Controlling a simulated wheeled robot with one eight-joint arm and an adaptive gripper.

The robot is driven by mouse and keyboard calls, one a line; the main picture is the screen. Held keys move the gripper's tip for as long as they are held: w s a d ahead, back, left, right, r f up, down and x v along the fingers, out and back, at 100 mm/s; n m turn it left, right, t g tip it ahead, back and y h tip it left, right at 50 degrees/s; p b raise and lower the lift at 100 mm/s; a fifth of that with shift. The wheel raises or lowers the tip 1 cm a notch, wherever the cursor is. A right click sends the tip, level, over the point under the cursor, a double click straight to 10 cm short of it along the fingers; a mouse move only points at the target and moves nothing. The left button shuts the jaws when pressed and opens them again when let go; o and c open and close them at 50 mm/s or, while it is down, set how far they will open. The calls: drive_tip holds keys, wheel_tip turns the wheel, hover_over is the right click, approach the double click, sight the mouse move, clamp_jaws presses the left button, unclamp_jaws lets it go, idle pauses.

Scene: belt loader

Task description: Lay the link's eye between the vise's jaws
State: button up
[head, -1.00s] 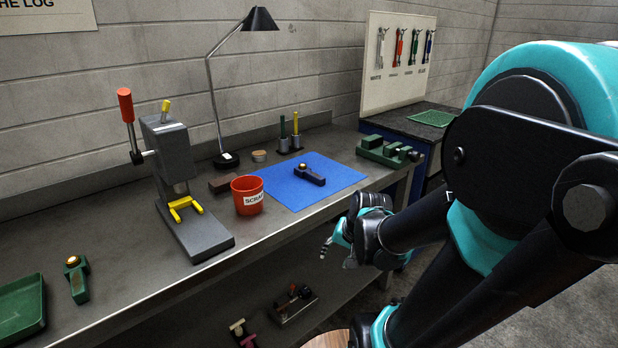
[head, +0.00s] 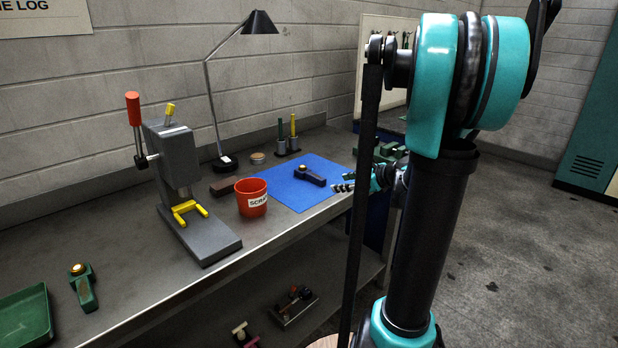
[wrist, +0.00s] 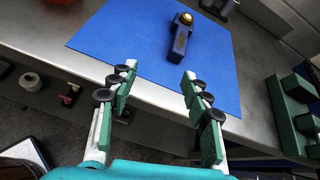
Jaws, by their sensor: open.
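A dark navy link (head: 312,177) with a brass-coloured eye lies flat on the blue mat (head: 285,190). In the wrist view the link (wrist: 180,42) lies beyond my fingertips, its eye at the far end. My gripper (head: 346,184) is open and empty at the mat's right side, short of the link and apart from it. It also shows in the wrist view (wrist: 159,72), fingers spread wide. The green vise (head: 388,152) stands right of the mat, partly hidden behind my arm. In the wrist view the vise (wrist: 284,112) is at the right, with two raised blocks.
A red scrap cup (head: 250,198) stands left of the mat, near a grey press (head: 172,155) with yellow fork. A desk lamp (head: 228,162) and pen holders stand behind. A green link (head: 83,287) and green tray (head: 25,315) are at far left. Items lie on the lower shelf.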

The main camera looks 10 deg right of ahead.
drive_tip(key=w+d+r+m+t, duration=0.1)
drive_tip(key=w+d+r+m, duration=0.1)
approach(319, 177)
drive_tip(key=shift+m, duration=0.3)
drive_tip(key=x, duration=0.7)
drive_tip(key=shift+w+r, duration=0.1)
drive_tip(key=shift+r, duration=0.25)
drive_tip(key=shift+f+x, duration=0.15)
drive_tip(key=shift+x, duration=1.2)
drive_tip(key=shift+f+x, duration=0.15)
drive_tip(key=shift+x, duration=1.15)
clamp_jaws()
